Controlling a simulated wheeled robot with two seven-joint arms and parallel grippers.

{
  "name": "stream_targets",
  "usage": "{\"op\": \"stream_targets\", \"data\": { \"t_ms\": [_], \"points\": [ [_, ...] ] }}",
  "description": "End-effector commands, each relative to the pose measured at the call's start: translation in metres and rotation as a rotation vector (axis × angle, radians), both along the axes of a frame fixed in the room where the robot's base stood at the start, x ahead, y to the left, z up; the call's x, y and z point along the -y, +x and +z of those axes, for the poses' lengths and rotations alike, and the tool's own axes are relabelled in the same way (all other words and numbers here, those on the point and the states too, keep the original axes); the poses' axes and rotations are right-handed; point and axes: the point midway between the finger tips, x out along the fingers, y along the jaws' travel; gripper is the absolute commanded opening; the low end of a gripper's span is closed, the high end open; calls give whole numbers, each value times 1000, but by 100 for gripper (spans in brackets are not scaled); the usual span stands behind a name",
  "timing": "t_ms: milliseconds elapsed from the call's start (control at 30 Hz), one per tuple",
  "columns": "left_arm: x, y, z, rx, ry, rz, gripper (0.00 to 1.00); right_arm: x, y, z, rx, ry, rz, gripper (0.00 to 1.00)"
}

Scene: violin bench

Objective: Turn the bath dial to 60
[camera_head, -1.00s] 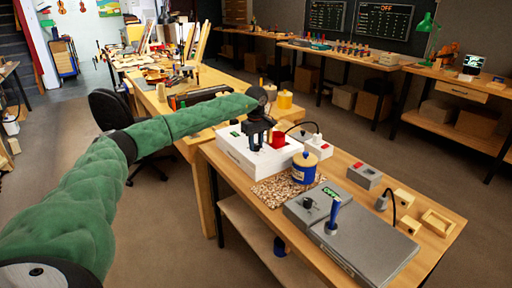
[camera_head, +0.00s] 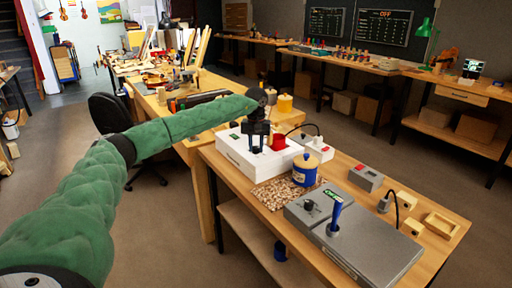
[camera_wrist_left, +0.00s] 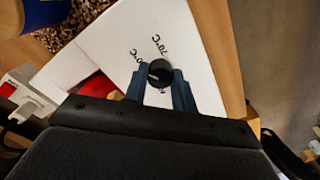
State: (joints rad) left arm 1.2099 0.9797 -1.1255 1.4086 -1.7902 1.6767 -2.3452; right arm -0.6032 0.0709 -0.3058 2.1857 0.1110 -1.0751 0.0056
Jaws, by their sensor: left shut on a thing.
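The bath (camera_head: 240,157) is a white box at the back left of the near bench, with a red pot (camera_head: 278,142) in its top. My left gripper (camera_head: 257,146) points down over the bath's top. In the left wrist view its two fingers (camera_wrist_left: 161,80) are closed on the sides of the black bath dial (camera_wrist_left: 159,72). Markings including "70°C" show on the white panel (camera_wrist_left: 190,60) around the dial. The dial's pointer direction is hard to read. In the head view the gripper hides the dial. My right gripper is in neither view.
A blue jar (camera_head: 305,170) with a wooden lid stands on a speckled mat (camera_head: 272,193) in front of the bath. A grey machine (camera_head: 370,250) with a blue lever (camera_head: 334,217) fills the bench front. A white switch box (camera_head: 320,150) stands right of the bath.

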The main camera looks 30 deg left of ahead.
Motion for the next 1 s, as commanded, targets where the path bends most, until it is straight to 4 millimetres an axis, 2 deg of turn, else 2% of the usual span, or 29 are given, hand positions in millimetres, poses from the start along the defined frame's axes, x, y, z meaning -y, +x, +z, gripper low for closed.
{"op": "stream_targets", "data": {
  "t_ms": [567,600,700,1000],
  "points": [
    [-2,1,4,6,1,-28,4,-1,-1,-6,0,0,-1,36],
    [-2,1,4,7,0,-28,32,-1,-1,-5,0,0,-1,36],
    [-1,1,3,5,0,-29,48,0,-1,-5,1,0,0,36],
    [-1,1,3,2,0,-30,48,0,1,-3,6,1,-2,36]
  ]
}}
